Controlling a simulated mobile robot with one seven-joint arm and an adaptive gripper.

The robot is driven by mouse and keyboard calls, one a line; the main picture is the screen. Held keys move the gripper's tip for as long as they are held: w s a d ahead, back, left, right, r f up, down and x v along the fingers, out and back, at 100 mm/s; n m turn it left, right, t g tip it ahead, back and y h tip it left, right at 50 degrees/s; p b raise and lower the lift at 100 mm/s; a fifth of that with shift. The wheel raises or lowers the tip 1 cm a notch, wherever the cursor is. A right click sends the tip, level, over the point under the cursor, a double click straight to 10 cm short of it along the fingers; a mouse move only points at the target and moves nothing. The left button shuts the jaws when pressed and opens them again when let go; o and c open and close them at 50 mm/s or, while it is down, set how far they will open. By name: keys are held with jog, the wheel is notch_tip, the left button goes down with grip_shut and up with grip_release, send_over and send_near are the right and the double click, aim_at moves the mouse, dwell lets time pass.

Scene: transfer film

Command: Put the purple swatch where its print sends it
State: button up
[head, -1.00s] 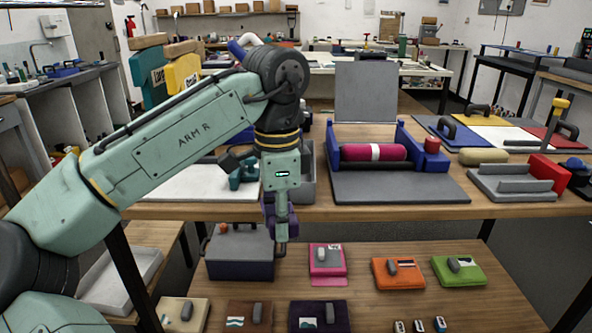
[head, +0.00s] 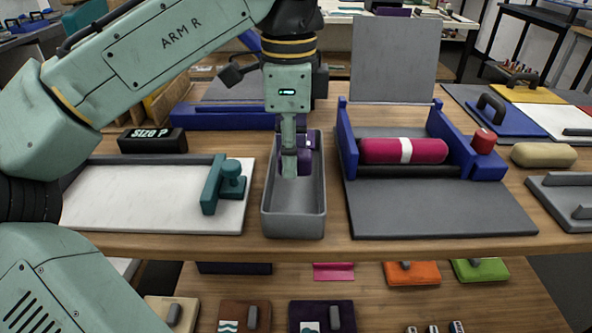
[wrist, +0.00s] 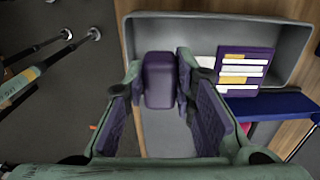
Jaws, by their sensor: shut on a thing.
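The purple swatch (wrist: 160,80) shows in the wrist view as a rounded purple block between the fingertips of my gripper (wrist: 162,92), which is shut on it. A purple card with white and orange printed strips (wrist: 243,72) lies just to its right in that view; I cannot tell whether it is joined to the block. In the head view my gripper (head: 297,165) points down over a grey tray (head: 293,225), with purple showing at and behind the fingers. The tray's grey floor spreads below the swatch; I cannot tell whether they touch.
A blue press with a magenta roller (head: 403,151) stands close to the tray's right. A white board with a teal tool (head: 225,187) lies to its left, a black "SIZO P" block (head: 152,140) behind. Colored swatches, one dark purple (head: 322,316), sit on the lower shelf.

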notch_tip(320, 180, down, 5)
jog(key=shift+s+f, duration=0.1)
jog(key=shift+s, duration=0.05)
jog(key=shift+f+p, duration=0.3)
jog(key=shift+f, duration=1.95)
jog(key=shift+f, duration=0.15)
jog(key=o, duration=0.7)
notch_tip(320, 180, up, 12)
jog(key=shift+r+b, duration=0.2)
jog(key=shift+b, duration=0.15)
